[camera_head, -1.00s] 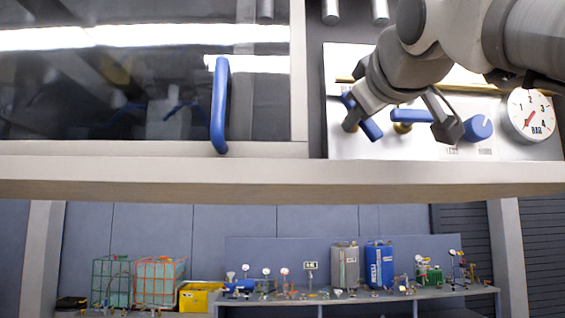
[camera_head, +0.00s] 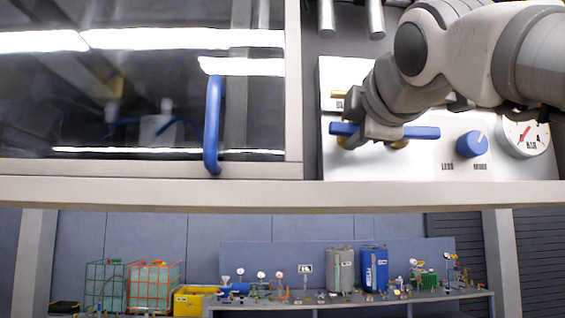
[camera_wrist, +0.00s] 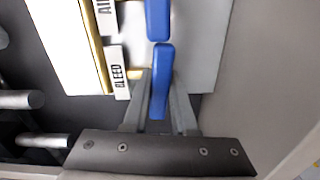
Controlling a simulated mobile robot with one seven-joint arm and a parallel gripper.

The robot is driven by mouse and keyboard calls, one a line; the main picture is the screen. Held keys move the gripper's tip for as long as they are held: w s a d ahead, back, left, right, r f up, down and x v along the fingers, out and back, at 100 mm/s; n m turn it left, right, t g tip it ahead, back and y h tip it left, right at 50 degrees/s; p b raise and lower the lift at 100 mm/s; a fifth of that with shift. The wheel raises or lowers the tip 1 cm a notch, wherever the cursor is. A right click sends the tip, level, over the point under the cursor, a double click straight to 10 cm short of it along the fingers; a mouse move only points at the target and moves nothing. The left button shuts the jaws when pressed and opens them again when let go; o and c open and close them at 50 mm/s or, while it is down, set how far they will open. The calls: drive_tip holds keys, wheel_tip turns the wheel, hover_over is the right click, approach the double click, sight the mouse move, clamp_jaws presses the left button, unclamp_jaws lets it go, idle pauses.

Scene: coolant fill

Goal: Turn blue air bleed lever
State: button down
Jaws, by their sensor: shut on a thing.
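A blue lever (camera_head: 343,128) lies level on the white panel (camera_head: 350,170) at upper right in the head view. My gripper (camera_head: 372,132) is over it and hides its middle. In the wrist view, my gripper (camera_wrist: 160,80) is shut on this blue lever (camera_wrist: 161,58), with one finger on each side. Labels reading BLEED (camera_wrist: 119,74) and AIR (camera_wrist: 105,18) are beside it. A second blue lever (camera_head: 422,132) is level to the right, and its end (camera_wrist: 157,20) shows at the top of the wrist view, close to the held lever's end.
A blue knob (camera_head: 472,144) and a pressure gauge (camera_head: 524,136) are right of the levers. A blue handle (camera_head: 212,125) stands on the glass door at left. A ledge (camera_head: 250,193) runs below the panel. A bench with tanks is far behind.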

drive_tip(key=shift+n, duration=0.5)
idle(0.3)
drive_tip(key=c, duration=0.7)
unclamp_jaws()
drive_tip(key=shift+s, duration=0.15)
drive_tip(key=s+b, duration=0.3)
drive_tip(key=s, duration=1.4)
drive_tip(key=shift+s, duration=0.1)
